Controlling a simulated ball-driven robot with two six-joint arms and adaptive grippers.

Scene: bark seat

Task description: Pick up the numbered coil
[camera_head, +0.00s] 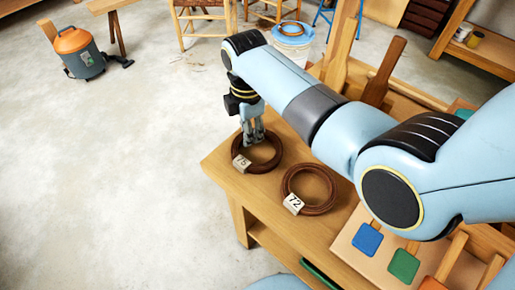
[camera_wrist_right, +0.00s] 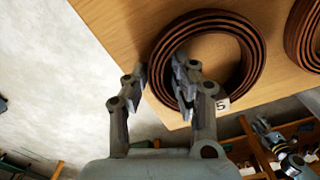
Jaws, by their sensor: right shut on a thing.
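A dark brown coil (camera_head: 262,170) with a pale tag (camera_head: 241,163) that seems to read 75 lies flat on the wooden bench (camera_head: 228,172), near its left corner. My right gripper (camera_head: 252,138) points down at this coil's far left part. In the right wrist view, the gripper (camera_wrist_right: 160,78) has one finger outside the coil (camera_wrist_right: 252,50) and one inside, shut on its wound band. The coil appears to rest on the bench. A second coil (camera_head: 329,204), tagged 72 (camera_head: 293,203), lies apart to the right.
A board with blue (camera_head: 367,239), green (camera_head: 403,265) and orange squares lies at the bench's near right. A white bucket (camera_head: 292,43) stands beyond the bench. An orange and grey vacuum (camera_head: 80,52) stands far left. The floor left of the bench is clear.

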